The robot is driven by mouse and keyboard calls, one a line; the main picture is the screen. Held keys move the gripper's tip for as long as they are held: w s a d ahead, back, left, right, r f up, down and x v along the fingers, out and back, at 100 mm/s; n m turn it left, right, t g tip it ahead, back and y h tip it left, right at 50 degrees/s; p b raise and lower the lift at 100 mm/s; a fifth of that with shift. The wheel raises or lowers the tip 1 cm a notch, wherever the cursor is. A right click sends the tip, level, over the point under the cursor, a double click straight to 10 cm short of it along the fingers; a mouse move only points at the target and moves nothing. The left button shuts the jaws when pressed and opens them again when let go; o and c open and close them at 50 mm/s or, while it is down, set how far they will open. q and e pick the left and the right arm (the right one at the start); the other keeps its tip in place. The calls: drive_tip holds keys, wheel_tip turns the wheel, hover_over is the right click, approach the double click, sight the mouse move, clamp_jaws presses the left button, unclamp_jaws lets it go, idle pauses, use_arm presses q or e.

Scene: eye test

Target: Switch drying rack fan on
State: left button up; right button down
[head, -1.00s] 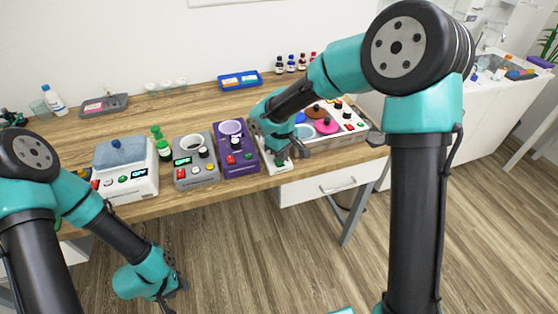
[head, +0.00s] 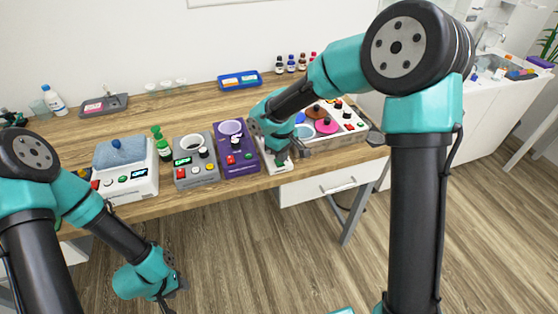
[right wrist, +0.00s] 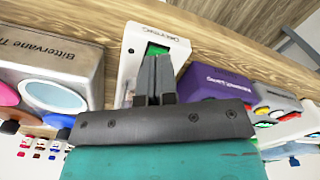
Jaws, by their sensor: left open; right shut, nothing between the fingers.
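A narrow white box (right wrist: 131,60) with a small printed label, upside down and hard to read, sits near the table's front edge in the right wrist view. A green part (right wrist: 157,48) shows on its top face. The box also shows in the head view (head: 284,169), mostly hidden under my right arm. My right gripper (right wrist: 157,62) is shut and empty, its fingertips over the box at the green part; I cannot tell whether they touch it. My left gripper (head: 174,286) is open and empty, low in front of the table, over the floor.
A purple device (head: 240,165) stands close left of the box, with a grey device (head: 196,178) and a white scale-like device (head: 130,180) further left. A panel with coloured discs (head: 345,137) stands close right.

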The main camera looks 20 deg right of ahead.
drive_tip(key=shift+f, duration=1.3)
idle(1.3)
wheel_tip(320, 180, up, 7)
idle(1.1)
idle(0.3)
